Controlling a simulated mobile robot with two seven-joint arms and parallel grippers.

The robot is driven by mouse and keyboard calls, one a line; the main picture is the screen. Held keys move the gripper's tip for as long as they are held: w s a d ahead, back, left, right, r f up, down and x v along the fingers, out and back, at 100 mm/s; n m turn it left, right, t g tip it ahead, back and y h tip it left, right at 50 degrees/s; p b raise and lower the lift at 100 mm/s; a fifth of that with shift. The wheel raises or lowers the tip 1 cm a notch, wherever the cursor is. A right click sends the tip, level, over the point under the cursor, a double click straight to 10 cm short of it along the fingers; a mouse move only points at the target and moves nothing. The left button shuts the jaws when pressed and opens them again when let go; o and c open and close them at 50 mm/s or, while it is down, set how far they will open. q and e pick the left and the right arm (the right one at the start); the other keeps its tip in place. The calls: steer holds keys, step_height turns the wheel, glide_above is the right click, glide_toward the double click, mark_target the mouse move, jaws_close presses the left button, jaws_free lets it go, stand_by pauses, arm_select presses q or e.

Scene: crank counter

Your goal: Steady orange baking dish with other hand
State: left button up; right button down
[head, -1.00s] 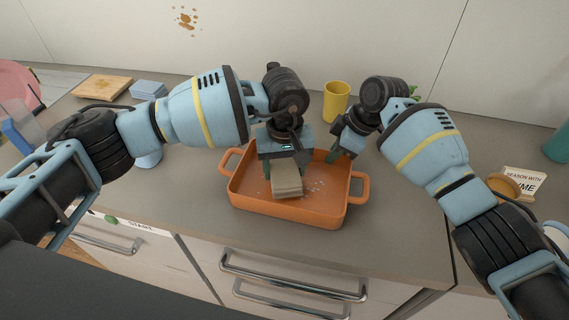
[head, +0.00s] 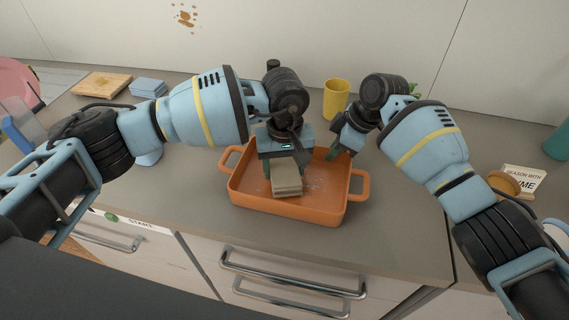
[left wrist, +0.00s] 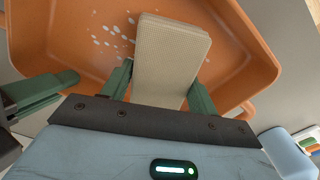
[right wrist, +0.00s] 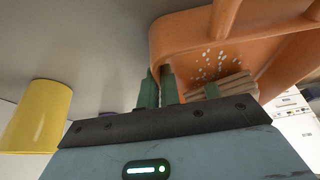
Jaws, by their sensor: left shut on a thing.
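The orange baking dish (head: 236,190) sits on the counter near its front edge, with handles at both ends. White specks (left wrist: 112,30) lie on its floor. My left gripper (head: 286,162) is shut on a beige, sponge-like block (head: 287,183) and holds it down inside the dish; the block also shows between its fingers in the left wrist view (left wrist: 168,55). My right gripper (head: 340,155) is at the dish's far right corner. In the right wrist view its fingers (right wrist: 159,90) are close together with the dish wall between them. The exact contact is partly hidden.
A yellow cup (head: 337,99) stands behind the dish, close to my right gripper. A wooden board (head: 102,85) and a blue stack (head: 149,88) are at the back left. A small sign (head: 523,182) stands at the right. Drawer handles (head: 290,274) project below the counter's edge.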

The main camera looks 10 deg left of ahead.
mark_target(300, 175)
arm_select(q)
steer(key=shift+f, duration=0.7)
steer(key=shift+d, duration=0.15)
steer(key=shift+d+r, duration=0.1)
steer(key=shift+d, duration=1.6)
steer(key=shift+a, duration=0.2)
steer(key=shift+a, duration=1.75)
steer(key=shift+d, duration=0.2)
steer(key=shift+s+d+f, duration=0.1)
steer(key=shift+d+f, duration=0.05)
steer(key=shift+d, duration=0.75)
steer(key=shift+d+f, duration=0.15)
steer(key=shift+d, duration=0.7)
